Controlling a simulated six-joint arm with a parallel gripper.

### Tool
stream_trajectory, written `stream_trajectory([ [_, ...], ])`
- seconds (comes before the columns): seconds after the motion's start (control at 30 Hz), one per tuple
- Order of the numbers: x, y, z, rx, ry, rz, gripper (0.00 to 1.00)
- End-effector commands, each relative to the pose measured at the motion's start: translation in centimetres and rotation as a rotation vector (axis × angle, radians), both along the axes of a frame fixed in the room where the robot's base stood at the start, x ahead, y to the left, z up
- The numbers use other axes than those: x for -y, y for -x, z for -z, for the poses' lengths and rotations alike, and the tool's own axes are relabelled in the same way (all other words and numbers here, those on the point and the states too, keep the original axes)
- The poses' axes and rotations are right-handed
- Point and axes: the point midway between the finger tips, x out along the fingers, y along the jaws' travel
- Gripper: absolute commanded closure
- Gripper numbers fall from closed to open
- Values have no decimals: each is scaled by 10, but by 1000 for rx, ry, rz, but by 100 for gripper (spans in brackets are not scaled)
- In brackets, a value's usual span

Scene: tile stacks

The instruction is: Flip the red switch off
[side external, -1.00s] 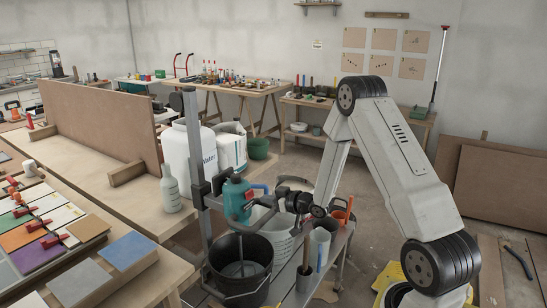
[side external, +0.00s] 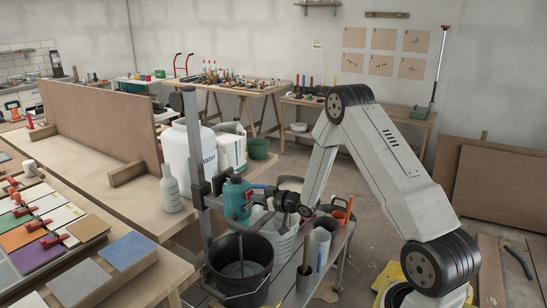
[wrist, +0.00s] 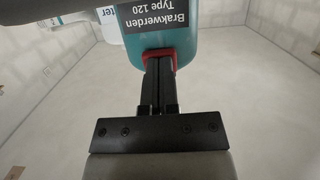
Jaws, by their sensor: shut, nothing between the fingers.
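The teal mixer (side external: 236,198) stands on a grey upright frame over a black bucket (side external: 240,265). In the wrist view its teal body (wrist: 180,42) carries a dark label reading "Brakwerden Type 120". A red piece, seemingly the red switch (wrist: 147,54), shows at the body's lower edge, partly hidden by my fingers. My gripper (wrist: 159,62) is shut and empty, its fingertips at the red piece. I cannot tell whether they touch or which way the switch is set. In the side view my gripper (side external: 258,197) is at the mixer's right side.
The grey upright (side external: 196,150) stands left of the mixer. A pale bucket, tubes and tools crowd the low bench (side external: 335,250) below my wrist. A white container (side external: 180,155) and a grey bottle (side external: 170,188) stand on the table at left. Open air lies above the mixer.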

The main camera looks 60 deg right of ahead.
Motion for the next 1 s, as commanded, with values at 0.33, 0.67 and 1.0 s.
stream_trajectory([
  [0.33, 0, -9, 6, 154, 0, -2, 100],
  [0.67, -1, -11, 7, 233, 2, -3, 100],
  [1.0, 0, -3, 8, 231, 2, -3, 100],
])
